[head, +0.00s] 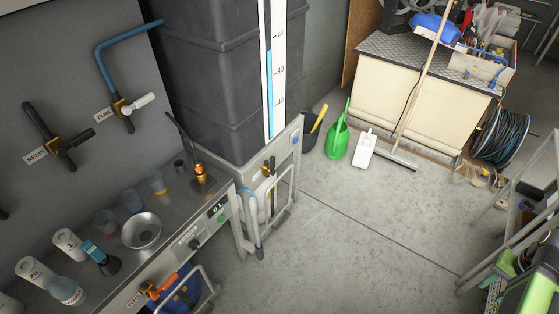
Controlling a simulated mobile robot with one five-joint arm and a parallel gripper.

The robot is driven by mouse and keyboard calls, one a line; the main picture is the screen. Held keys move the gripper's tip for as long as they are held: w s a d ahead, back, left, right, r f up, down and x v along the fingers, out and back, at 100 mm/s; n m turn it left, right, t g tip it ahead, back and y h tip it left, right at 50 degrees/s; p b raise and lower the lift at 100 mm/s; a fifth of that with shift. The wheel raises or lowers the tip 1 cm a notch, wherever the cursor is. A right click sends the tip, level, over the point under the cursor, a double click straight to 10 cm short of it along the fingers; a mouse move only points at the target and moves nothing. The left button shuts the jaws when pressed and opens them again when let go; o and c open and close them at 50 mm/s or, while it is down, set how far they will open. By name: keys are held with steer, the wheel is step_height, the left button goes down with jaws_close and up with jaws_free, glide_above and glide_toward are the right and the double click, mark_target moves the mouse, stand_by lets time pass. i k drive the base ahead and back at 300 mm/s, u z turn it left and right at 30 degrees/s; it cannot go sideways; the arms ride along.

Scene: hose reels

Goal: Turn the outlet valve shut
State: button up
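Several valves show, and I cannot tell for sure which one is the outlet valve. A valve with an orange handle (162,284) sits at the front edge of the metal bench, beside a small label (134,301) too small to read. A small brass valve (268,168) with a dark handle sits on the frame under the dark tank (215,80). On the wall are a white-handled valve (138,104) labelled "TANK" and a black-handled valve (58,138) labelled "RESIN". My gripper is not in view.
The bench holds a funnel (141,231), several cups and bottles, and a display reading "0 L" (217,208). A hose reel (500,137) is at right. The middle floor is clear.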

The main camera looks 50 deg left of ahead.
mark_target(271, 160)
steer(key=u, duration=1.8)
steer(key=k, duration=1)
steer(key=u, duration=0.4)
steer(key=i, duration=1.15)
steer(key=u, duration=0.8)
steer(key=i, duration=0.55)
